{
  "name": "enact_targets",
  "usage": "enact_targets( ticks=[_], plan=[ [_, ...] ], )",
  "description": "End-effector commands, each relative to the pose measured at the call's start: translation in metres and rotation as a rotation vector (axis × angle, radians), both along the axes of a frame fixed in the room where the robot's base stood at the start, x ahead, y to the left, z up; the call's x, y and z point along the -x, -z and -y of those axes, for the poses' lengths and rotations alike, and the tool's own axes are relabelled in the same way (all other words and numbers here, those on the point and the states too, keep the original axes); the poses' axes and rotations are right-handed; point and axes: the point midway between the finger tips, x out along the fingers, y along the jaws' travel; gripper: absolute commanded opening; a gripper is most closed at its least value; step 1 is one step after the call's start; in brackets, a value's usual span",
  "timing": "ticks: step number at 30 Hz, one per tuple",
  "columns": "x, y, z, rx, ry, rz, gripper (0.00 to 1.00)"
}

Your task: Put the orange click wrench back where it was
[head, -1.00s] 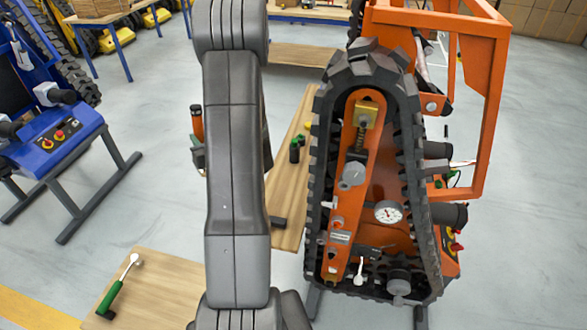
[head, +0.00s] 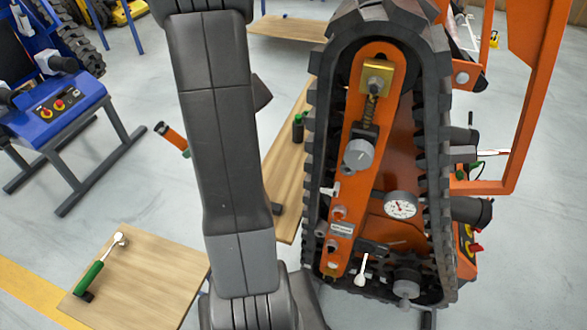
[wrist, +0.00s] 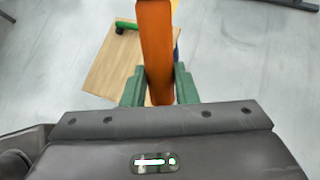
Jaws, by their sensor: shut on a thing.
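The orange click wrench (wrist: 155,45) is held between the green fingers of my gripper (wrist: 158,88) in the wrist view. Its orange handle points up and away in that view. In the head view the orange handle (head: 172,136) shows tilted at the left edge of my arm, above the floor. A green fingertip (head: 187,153) shows beside it. My arm hides the rest of the wrench and gripper there.
A wooden board (head: 150,285) at lower left bears a green-handled ratchet (head: 93,272). Another wooden board (head: 285,190) with a dark green bottle-like item (head: 298,128) lies behind my arm. The orange tracked carrier (head: 375,170) stands right; a blue machine (head: 50,120) stands left. Floor between is clear.

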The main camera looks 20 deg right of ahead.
Motion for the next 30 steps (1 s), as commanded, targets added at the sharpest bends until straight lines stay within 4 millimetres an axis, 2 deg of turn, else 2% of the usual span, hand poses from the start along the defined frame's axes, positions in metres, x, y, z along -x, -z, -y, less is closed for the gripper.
enact_targets(
  ticks=[1, 8, 11, 15, 18, 21, 26, 30],
  plan=[
    [0.007, 0.012, 0.001, 0.049, -0.08, -0.002, 0.0],
    [0.038, 0.047, 0.033, 0.33, -0.475, 0.036, 0.0],
    [0.049, 0.06, 0.057, 0.462, -0.652, 0.094, 0.0],
    [0.059, 0.073, 0.107, 0.649, -0.884, 0.221, 0.0],
    [0.059, 0.071, 0.148, 0.761, -1.007, 0.323, 0.0],
    [0.056, 0.061, 0.176, 0.825, -1.076, 0.393, 0.0],
    [0.052, 0.048, 0.199, 0.869, -1.125, 0.447, 0.0],
    [0.052, 0.064, 0.203, 0.872, -1.137, 0.454, 0.0]
  ],
)
